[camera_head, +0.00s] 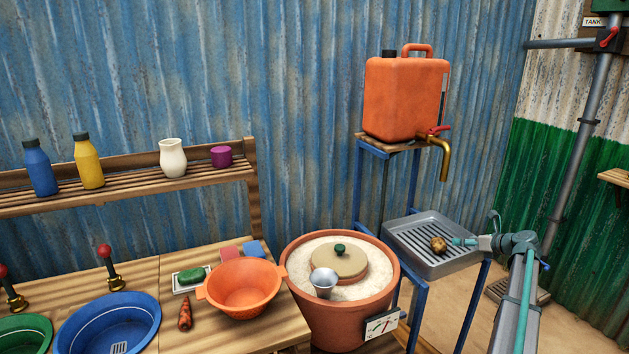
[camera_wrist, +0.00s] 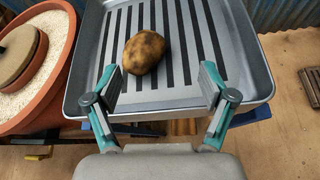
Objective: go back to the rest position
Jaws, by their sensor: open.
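My gripper (camera_wrist: 160,85) is open, its two fingers spread apart with nothing held between them. In the wrist view it is over the front part of a grey slatted tray (camera_wrist: 87,62). A brown potato (camera_wrist: 144,52) lies on the tray's slats, just beyond the fingertips and slightly left of centre. In the head view my gripper (camera_head: 462,241) reaches in from the right over the tray (camera_head: 405,257), close to the potato (camera_head: 438,244). From these views I cannot tell the exact gap between fingers and potato.
An orange jerrycan (camera_head: 405,97) with a brass spout (camera_head: 444,160) stands above the tray. Left of it is a terracotta pot (camera_head: 325,318) of pale grain with a lid and a cup. A wooden counter holds an orange colander (camera_head: 243,287) and a blue basin (camera_head: 108,322).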

